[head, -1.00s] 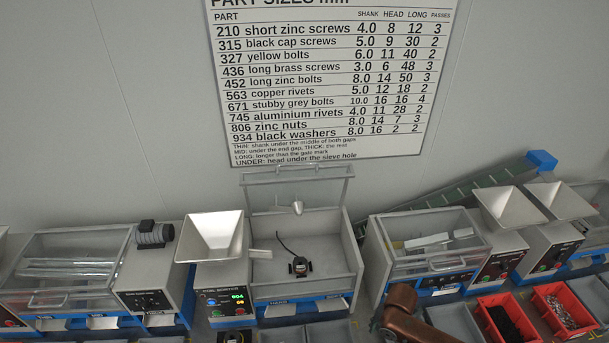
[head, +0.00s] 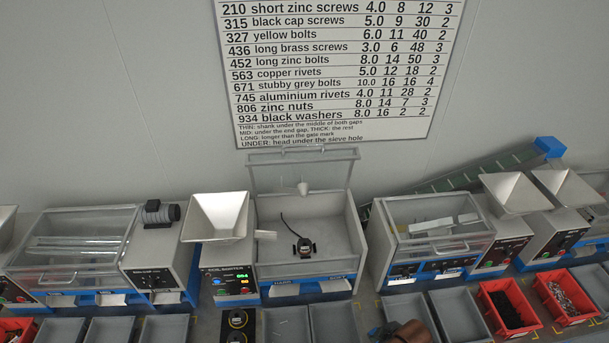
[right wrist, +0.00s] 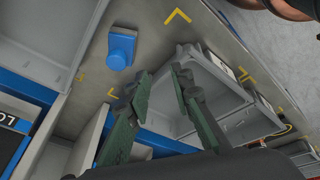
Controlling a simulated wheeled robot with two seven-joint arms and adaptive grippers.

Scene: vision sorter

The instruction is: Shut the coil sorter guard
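The coil sorter (head: 232,283) stands at the centre of the bench in the head view. Its clear guard (head: 303,172) is raised upright at the back, so the grey box (head: 330,238) below is open at the top. A small black part with a cable (head: 304,248) lies inside the box. In the right wrist view my right gripper (right wrist: 163,78) is open, its two dark green fingers apart with nothing between them, above the bench near grey bins. In the head view only a brown piece of my arm shows at the bottom edge. My left gripper is not in view.
A white hopper (head: 215,217) stands left of the open box. Other sorters with clear covers stand at the left (head: 75,243) and right (head: 437,225). Grey bins (head: 286,326) and red bins (head: 508,308) line the bench front. A blue block (right wrist: 121,47) lies on the bench.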

